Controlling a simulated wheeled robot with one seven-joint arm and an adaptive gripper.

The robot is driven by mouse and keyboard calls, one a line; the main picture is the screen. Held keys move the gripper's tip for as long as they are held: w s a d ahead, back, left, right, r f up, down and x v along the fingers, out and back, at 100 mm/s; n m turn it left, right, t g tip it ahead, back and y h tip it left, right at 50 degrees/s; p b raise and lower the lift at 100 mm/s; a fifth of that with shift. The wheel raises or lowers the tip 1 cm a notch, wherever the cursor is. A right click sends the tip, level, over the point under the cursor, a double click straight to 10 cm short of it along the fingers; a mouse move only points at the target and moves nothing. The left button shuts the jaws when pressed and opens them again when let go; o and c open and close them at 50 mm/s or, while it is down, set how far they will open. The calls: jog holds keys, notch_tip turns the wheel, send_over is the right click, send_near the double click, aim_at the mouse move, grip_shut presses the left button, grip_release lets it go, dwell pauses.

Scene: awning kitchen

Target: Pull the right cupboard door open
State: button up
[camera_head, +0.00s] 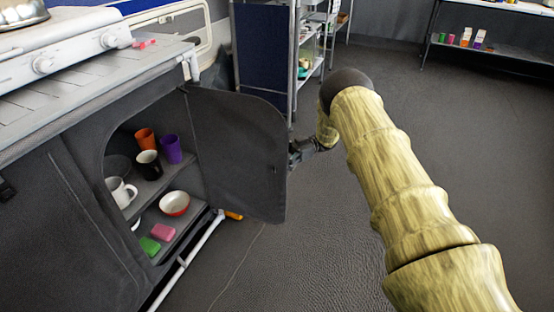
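The right cupboard door (240,150) is a dark grey panel with rounded corners. It stands swung far out from the cupboard, and the opening behind it shows. My gripper (294,155) is at the free right edge of the door, at about mid-height. The door's edge hides part of the fingers, so I cannot see whether they are open or shut on it. My arm reaches in from the lower right.
Inside the cupboard are cups, including a purple cup (171,149), a bowl (174,203) and sponge-like blocks (162,231). A stove (70,45) sits on the counter above. A shelf rack (312,45) stands behind the door. Floor to the right is clear.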

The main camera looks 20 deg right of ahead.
jog(key=shift+w+d+r, duration=0.1)
jog(key=shift+d+r, duration=0.05)
jog(key=shift+d, duration=0.15)
jog(key=shift+c, duration=1.2)
jog(key=shift+d, duration=0.1)
jog(key=shift+c, duration=1.4)
jog(key=shift+o, duration=0.2)
jog(key=d, duration=0.4)
jog(key=w+d, duration=0.1)
jog(key=d, duration=0.7)
jog(key=shift+w+d, duration=0.2)
jog(key=shift+w, duration=0.05)
jog(key=shift+c, duration=0.2)
jog(key=shift+f, duration=0.2)
